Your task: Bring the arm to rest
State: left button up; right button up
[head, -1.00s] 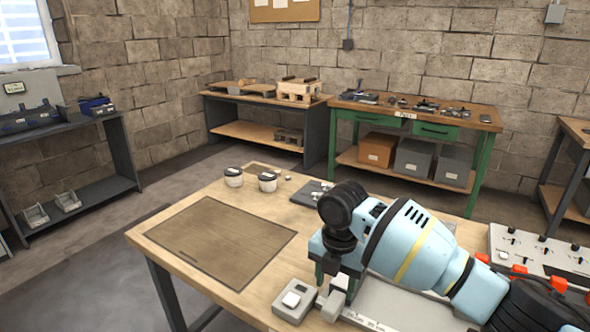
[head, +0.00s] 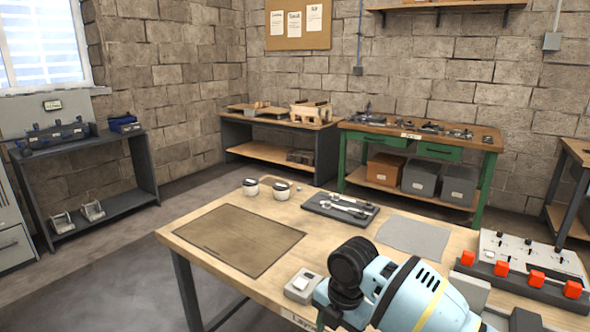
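A light-blue arm (head: 420,296) with a yellow band and a black round joint reaches in from the bottom right in the head view; I take it for my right arm. It hangs over the near edge of the wooden table (head: 190,240). Its lower part is cut off by the bottom of the picture, and its gripper fingers do not show. My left arm and gripper are not in view.
The floor at left is clear.

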jog(key=s+a+f+m+t+y+p, duration=0.1)
jog(key=s+a+f+m+t+y, duration=0.15)
jog(key=s+f+m, duration=0.5)
jog(key=s+a+f+m+t+y+p, duration=0.1)
jog(key=s+a+f+m+y, duration=0.3)
jog(key=s+f, duration=0.5)
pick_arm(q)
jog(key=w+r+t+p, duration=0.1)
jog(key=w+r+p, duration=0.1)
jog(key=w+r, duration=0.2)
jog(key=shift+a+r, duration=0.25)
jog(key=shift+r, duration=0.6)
pick_arm(e)
jog(key=s+d+f+m+t+h, duration=0.2)
jog(key=s+d+m+t+h, duration=0.3)
jog(key=s+d+m, duration=0.9)
jog(key=s+d+h, duration=0.1)
jog(key=s+d, duration=0.3)
jog(key=s, duration=0.3)
jog(key=shift+s+d+f, duration=0.25)
jog(key=shift+s+f, duration=0.05)
jog(key=shift+s, duration=0.05)
